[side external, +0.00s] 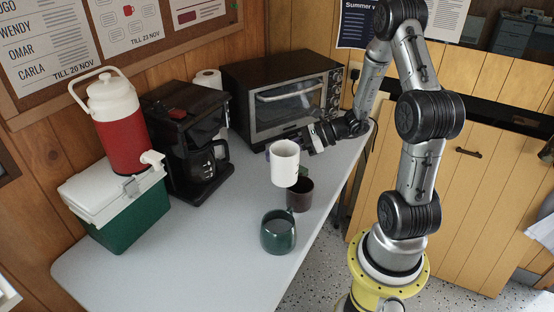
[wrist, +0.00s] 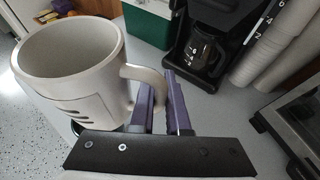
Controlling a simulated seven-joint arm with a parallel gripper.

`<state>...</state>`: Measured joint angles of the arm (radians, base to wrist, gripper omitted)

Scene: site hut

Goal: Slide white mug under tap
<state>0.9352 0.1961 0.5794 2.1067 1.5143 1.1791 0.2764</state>
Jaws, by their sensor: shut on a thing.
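The white mug (side external: 284,165) is upright and held above the table in the side view. My gripper (side external: 306,146) reaches it from the right. In the wrist view the mug (wrist: 68,80) fills the left, its mouth open and dark markings on its side. The purple fingers of my gripper (wrist: 165,108) are shut on its handle (wrist: 146,84). The tap (side external: 152,159) is the white spout low on the red jug (side external: 121,137), which stands on a green cooler (side external: 125,215) at the left. The mug is well to the right of the tap.
A brown cup (side external: 301,195) and a green mug (side external: 278,238) stand near the held mug. A black coffee maker (side external: 180,125) stands between jug and toaster oven (side external: 270,90). The table (side external: 190,260) is clear at front left.

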